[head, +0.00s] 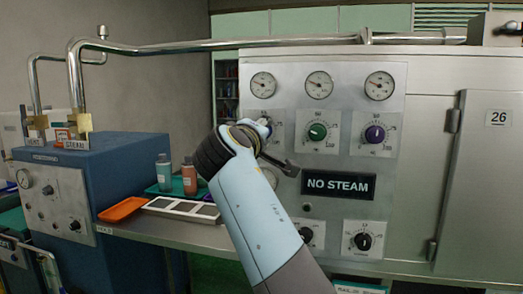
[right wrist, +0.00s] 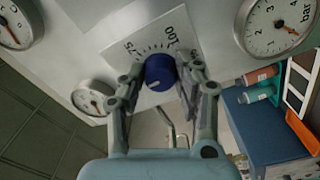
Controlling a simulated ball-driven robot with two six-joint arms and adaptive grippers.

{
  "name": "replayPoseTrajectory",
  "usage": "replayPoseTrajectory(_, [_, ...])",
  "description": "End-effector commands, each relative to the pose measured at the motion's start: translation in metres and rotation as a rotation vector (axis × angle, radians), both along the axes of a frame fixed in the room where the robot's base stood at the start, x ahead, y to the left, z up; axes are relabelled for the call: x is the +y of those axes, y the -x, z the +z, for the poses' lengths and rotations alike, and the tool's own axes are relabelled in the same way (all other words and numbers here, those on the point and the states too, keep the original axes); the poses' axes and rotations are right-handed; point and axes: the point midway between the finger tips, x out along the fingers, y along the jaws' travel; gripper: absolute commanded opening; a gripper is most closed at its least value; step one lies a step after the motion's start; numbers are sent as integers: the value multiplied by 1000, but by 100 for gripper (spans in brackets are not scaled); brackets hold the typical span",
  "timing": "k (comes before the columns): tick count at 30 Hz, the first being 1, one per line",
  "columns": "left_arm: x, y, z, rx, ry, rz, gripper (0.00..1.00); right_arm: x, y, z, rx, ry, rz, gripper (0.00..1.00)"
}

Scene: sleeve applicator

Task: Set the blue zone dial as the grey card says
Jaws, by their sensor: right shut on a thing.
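The blue dial (right wrist: 159,72) shows in the right wrist view on a pale square plate (right wrist: 150,42) with scale marks; I can read 75 and 100 near its edge. In the head view the dial is mostly hidden behind my right wrist. My right gripper (right wrist: 162,76) is shut on the blue dial, one finger on each side. Its pointer setting is too small to read surely. In the head view my right arm reaches up to the upper left dial of the steel panel (head: 340,190). I cannot make out a grey card for certain. My left gripper is not in view.
A green dial (head: 317,131) and a purple dial (head: 375,133) sit to the right, below several gauges. A blue machine (head: 75,200), an orange tray (head: 122,209) and bottles (head: 189,176) stand left.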

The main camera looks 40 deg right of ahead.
Motion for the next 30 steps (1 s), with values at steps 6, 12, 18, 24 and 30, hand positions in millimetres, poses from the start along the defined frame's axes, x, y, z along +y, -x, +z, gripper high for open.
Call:
replayPoseTrajectory(6, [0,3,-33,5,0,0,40,1,0,-9,-151,-136,0,0])
replayPoseTrajectory(12, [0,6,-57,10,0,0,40,1,-1,-10,-294,-261,-1,0])
replayPoseTrajectory(18, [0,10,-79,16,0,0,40,1,-1,-10,-438,-384,-1,0])
replayPoseTrajectory(24, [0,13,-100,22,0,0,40,1,-2,-10,-580,-505,-2,0])
replayPoseTrajectory(30, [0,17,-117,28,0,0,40,2,-2,-10,-705,-616,-3,0])
